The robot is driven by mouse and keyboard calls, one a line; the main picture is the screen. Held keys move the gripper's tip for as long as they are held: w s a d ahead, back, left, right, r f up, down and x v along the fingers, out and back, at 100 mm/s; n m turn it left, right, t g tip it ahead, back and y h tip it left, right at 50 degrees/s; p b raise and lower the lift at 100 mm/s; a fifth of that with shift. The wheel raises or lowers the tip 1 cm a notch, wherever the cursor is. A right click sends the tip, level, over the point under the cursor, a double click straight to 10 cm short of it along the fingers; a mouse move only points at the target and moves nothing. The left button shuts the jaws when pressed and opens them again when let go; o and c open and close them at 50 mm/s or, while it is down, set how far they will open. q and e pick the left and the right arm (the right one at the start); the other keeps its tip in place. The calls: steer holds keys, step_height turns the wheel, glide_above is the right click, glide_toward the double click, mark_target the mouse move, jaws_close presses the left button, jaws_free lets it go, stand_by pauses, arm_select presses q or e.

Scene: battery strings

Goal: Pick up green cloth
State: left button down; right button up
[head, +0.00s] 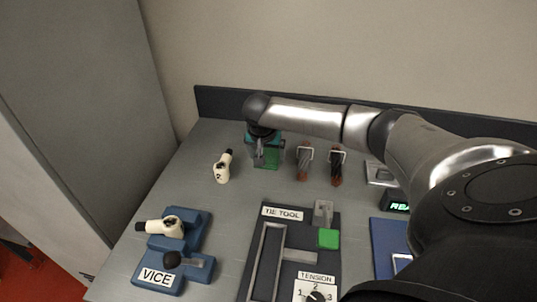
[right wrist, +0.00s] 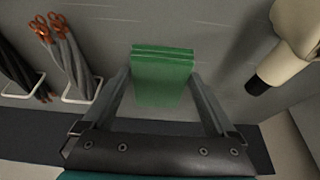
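The green cloth (head: 268,157) is a small folded block on the grey bench near its back edge. In the right wrist view the cloth (right wrist: 162,75) lies between the two fingertips of my right gripper (right wrist: 162,80). The fingers are spread, one on each side, with their tips close to the cloth's edges; I cannot tell whether they touch it. In the head view my right gripper (head: 260,158) points down at the cloth and partly covers it. My left gripper is not in view.
A white and black tool (head: 222,167) lies left of the cloth. The blue vice (head: 190,232) and tie tool board (head: 262,210) are nearer. A dark back wall strip (head: 222,100) runs behind.

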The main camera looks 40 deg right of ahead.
mark_target(267, 157)
steer(key=c, duration=0.9)
steer(key=shift+r, duration=0.1)
step_height(267, 157, up, 20)
steer(key=p, duration=0.3)
steer(key=shift+p, duration=0.3)
